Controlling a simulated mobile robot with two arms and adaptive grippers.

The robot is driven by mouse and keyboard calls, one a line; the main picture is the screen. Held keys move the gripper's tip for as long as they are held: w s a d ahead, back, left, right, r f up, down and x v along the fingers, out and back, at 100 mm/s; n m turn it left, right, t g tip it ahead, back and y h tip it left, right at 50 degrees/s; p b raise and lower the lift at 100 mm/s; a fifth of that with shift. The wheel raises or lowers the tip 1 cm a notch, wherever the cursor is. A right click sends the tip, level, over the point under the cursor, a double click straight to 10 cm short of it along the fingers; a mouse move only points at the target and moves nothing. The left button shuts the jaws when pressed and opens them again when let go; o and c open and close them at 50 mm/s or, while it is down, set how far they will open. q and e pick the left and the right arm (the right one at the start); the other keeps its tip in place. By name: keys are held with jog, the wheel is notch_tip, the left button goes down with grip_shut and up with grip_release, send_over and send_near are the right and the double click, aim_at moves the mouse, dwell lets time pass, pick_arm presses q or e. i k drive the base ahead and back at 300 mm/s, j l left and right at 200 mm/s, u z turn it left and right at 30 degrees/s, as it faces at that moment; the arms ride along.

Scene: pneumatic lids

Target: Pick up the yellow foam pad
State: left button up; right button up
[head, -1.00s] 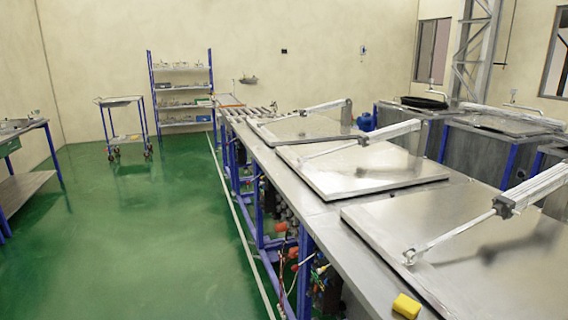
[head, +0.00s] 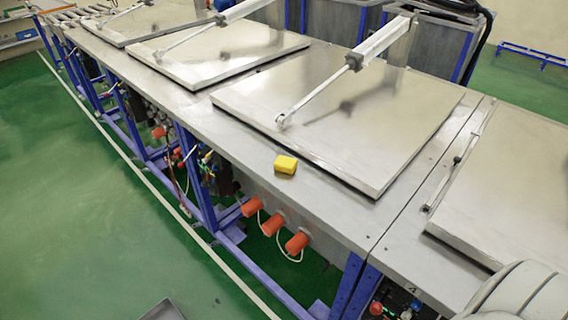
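The yellow foam pad (head: 286,164) is a small block lying on the bare front strip of the long metal workbench (head: 315,190). It sits in front of a large flat metal lid (head: 340,110) and close to the bench's front edge. Neither gripper shows in the head view. A pale rounded part of my own arm shows at the bottom right corner, and its gripper is out of sight.
Other metal lids (head: 205,55) lie along the bench, with pneumatic cylinders (head: 380,40) rising above them. Orange connectors (head: 297,243) and blue frame legs stand below the front edge. The green floor (head: 70,220) in front is largely clear.

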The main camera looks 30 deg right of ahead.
aim_at(286, 164)
jog(key=i+j+z, duration=0.45)
jog(key=j, duration=0.25)
jog(key=i+j+z, duration=0.25)
jog(key=i+j, duration=0.1)
jog(key=j, duration=0.1)
